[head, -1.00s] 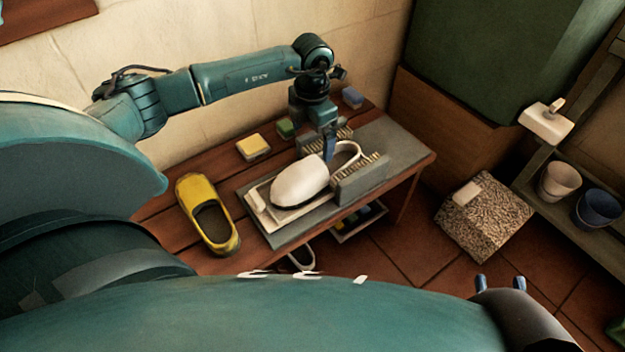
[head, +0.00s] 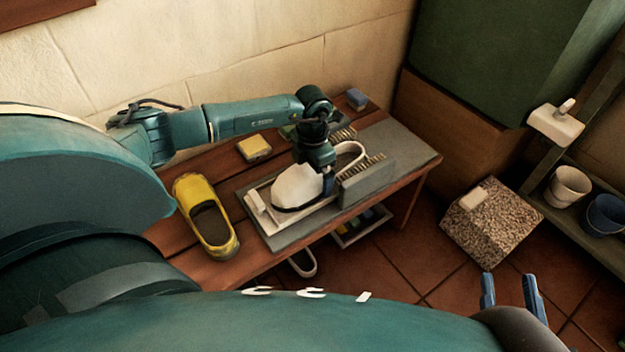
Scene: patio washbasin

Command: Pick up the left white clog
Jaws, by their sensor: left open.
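A white clog (head: 297,187) lies on the grey board with brushes (head: 400,143) on the wooden bench, its rounded toe toward the front left and its heel strap at the back right. My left gripper (head: 328,185) is open at the clog's right side, pointing down. It hides part of the clog's middle, and I cannot tell whether the fingers touch it. Part of another white shoe or strap (head: 303,264) shows below the bench's front edge, mostly hidden. My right gripper (head: 511,290) is open and empty at the lower right, away from the bench.
A yellow clog (head: 207,217) stands left of the board. A yellow-topped block (head: 254,148) and a blue block (head: 356,98) lie behind. A brush block (head: 362,184) stands close right of my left gripper. Buckets (head: 567,187) stand at far right.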

